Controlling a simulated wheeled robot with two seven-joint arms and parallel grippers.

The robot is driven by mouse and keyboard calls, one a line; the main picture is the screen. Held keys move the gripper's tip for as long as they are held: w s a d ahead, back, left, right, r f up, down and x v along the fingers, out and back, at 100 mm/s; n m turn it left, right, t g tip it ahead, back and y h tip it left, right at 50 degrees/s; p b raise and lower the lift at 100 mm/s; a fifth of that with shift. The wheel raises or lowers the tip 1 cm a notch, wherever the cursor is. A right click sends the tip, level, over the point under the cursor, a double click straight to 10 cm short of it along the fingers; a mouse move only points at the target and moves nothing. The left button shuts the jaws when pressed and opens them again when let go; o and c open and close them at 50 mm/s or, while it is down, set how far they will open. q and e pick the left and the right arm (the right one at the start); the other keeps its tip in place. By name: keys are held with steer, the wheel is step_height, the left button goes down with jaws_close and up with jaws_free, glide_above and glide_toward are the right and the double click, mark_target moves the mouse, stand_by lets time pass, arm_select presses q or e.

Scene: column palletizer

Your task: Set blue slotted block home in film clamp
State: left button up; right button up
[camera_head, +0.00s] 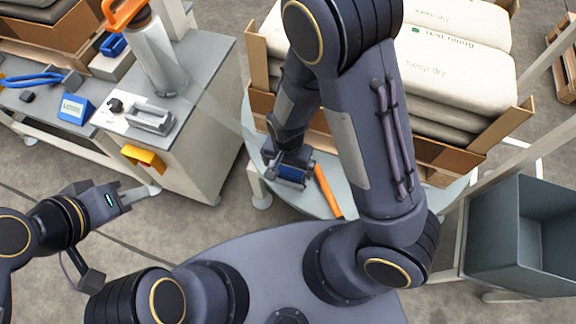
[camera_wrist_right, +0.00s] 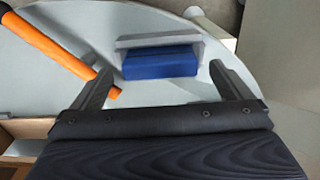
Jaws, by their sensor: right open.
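A blue block (camera_wrist_right: 160,62) lies on the pale round table (camera_wrist_right: 60,78), with a grey strip along its far side. In the head view the blue block (camera_head: 291,174) sits by my right gripper (camera_head: 290,168). My right gripper (camera_wrist_right: 160,82) is open, its fingers spread wider than the block, which lies just ahead and untouched. The block's slot cannot be made out. A grey bracket-like fixture (camera_head: 150,118) stands on a bench at left; I cannot tell whether it is the film clamp. My left gripper (camera_head: 150,191) hangs beside the bench, empty; its fingers are unclear.
An orange-handled tool (camera_head: 327,191) lies close to the block, and its handle (camera_wrist_right: 60,45) reaches near the left finger. A pallet box of sacks (camera_head: 460,70) stands behind the table. A grey bin (camera_head: 520,225) is at right. The bench (camera_head: 200,105) holds other tools.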

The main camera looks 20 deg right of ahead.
step_height(320, 180, up, 9)
steer(key=p, duration=0.3)
step_height(320, 180, up, 12)
steer(key=n+t+y, duration=0.1)
steer(key=n+y, duration=0.1)
steer(key=y, duration=0.2)
glide_above(288, 170)
steer(key=s+d, duration=0.3)
steer(key=d, duration=0.2)
steer(key=s+d+r+n+t, duration=0.3)
steer(key=s+d+r+t, duration=0.1)
steer(key=s+d+r, duration=0.2)
steer(key=shift+s+r+t, duration=0.3)
steer(key=shift+s+r, duration=0.35)
steer(key=shift+r, duration=0.05)
